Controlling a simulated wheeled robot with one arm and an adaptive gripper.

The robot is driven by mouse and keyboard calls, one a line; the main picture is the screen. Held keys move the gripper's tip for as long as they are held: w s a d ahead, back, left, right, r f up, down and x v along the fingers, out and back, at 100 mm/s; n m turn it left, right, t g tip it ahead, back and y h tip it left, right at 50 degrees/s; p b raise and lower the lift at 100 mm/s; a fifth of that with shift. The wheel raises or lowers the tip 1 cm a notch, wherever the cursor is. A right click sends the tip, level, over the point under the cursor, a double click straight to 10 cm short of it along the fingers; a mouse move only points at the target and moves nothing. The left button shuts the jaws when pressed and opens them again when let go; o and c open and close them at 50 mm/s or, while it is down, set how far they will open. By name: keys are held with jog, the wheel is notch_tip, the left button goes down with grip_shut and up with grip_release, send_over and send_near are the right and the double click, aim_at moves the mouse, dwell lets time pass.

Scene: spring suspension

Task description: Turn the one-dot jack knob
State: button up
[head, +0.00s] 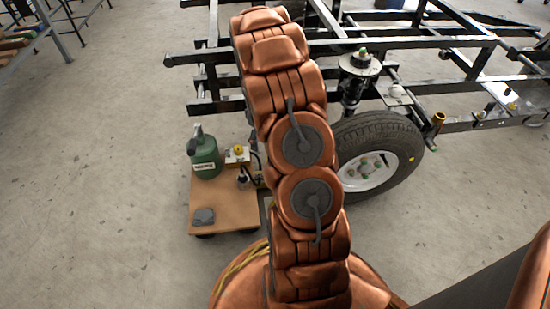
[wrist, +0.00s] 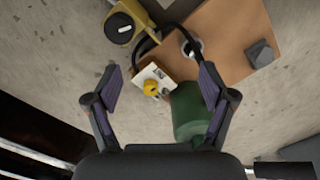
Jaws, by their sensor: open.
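A white box (wrist: 160,74) with a yellow knob (wrist: 151,88) shows between my fingers in the wrist view; the head view also shows the yellow knob (head: 238,149). A yellow body with a round black top (wrist: 120,27) bearing a small pale mark lies at the wrist view's upper left. Dots are too small to read, so I cannot tell which is the one-dot jack knob. My gripper (wrist: 159,73) is open and empty, its fingers on either side of the white box in the picture, apparently above it. In the head view my arm hides the gripper.
A wooden board (head: 225,195) on the floor carries a green container (head: 205,157), close to my right finger in the wrist view, and a grey block (head: 204,216). A black frame (head: 430,50), a strut and a wheel (head: 385,155) stand to the right.

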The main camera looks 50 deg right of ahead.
jog(key=shift+n+t, duration=0.3)
jog(key=shift+n, duration=0.1)
jog(key=d+f, duration=0.2)
jog(key=f, duration=0.1)
jog(key=d+f, duration=0.3)
jog(key=w+d+f, duration=0.1)
jog(key=d+f, duration=0.1)
jog(key=shift+d+f+b, duration=0.25)
jog(key=shift+f+b, duration=1.8)
jog(key=shift+f, duration=2.2)
jog(key=shift+c, duration=0.2)
jog(key=c, duration=1.1)
jog(key=shift+r, duration=0.1)
jog(key=shift+m+p, duration=0.4)
jog(key=shift+p, duration=0.25)
